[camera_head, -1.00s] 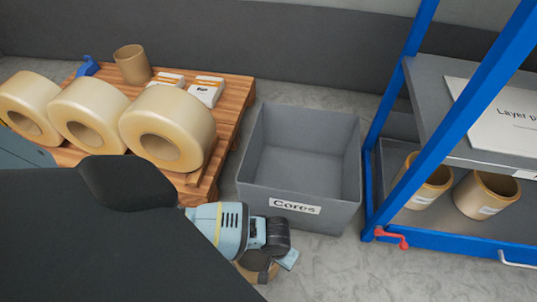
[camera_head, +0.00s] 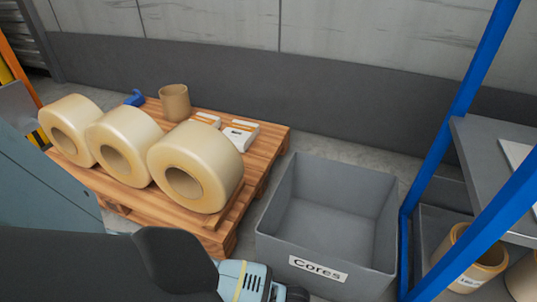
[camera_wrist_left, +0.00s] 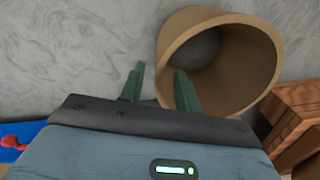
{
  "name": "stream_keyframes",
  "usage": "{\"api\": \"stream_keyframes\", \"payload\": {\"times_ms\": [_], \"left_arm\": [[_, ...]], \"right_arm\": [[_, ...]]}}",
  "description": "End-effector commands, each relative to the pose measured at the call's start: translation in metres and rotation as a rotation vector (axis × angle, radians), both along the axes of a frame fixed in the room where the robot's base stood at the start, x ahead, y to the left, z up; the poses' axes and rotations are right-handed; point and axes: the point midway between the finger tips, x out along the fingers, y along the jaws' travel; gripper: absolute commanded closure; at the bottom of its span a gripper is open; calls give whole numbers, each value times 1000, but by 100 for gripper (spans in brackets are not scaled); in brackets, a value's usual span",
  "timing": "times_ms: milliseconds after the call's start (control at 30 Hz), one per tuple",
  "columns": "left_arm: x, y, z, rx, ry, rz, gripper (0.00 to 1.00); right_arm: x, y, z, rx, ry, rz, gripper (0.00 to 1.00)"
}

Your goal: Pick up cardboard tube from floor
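A cardboard tube (camera_wrist_left: 262,42) stands out in the left wrist view, its open end toward the camera and grey floor around it. My left gripper (camera_wrist_left: 158,80) is open at its near rim. One finger overlaps the tube's opening and the other is outside, with a visible gap to the wall. I cannot tell how deep the inner finger reaches. In the head view this tube is hidden, and only my left arm shows at the bottom edge. My right gripper is not in view.
A grey bin (camera_head: 320,228) labelled "Cores" stands on the floor, its visible inside empty. To its left a wooden pallet (camera_head: 268,152) carries tape rolls (camera_head: 195,166) and another tube (camera_head: 175,103). A blue-framed rack (camera_head: 455,110) with tubes (camera_head: 468,262) stands at the right.

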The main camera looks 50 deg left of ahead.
Motion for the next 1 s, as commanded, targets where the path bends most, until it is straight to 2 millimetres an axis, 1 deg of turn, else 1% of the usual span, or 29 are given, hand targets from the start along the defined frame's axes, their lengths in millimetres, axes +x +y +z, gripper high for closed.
{"api": "stream_keyframes", "payload": {"times_ms": [167, 400, 467, 567, 767, 1000], "left_arm": [[0, 0, -13, 1, 1, -1, 67], [1, -1, -43, 2, 2, -1, 67], [1, -1, -49, 2, 2, -1, 67], [1, -1, -52, 1, 0, -1, 67], [1, -1, -51, 0, -1, -1, 67], [1, -1, -51, 0, -1, -1, 99]], "right_arm": [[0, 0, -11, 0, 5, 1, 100], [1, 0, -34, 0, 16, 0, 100], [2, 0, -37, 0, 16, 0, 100], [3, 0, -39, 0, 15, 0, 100], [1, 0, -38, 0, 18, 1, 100], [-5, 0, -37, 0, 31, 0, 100]]}}
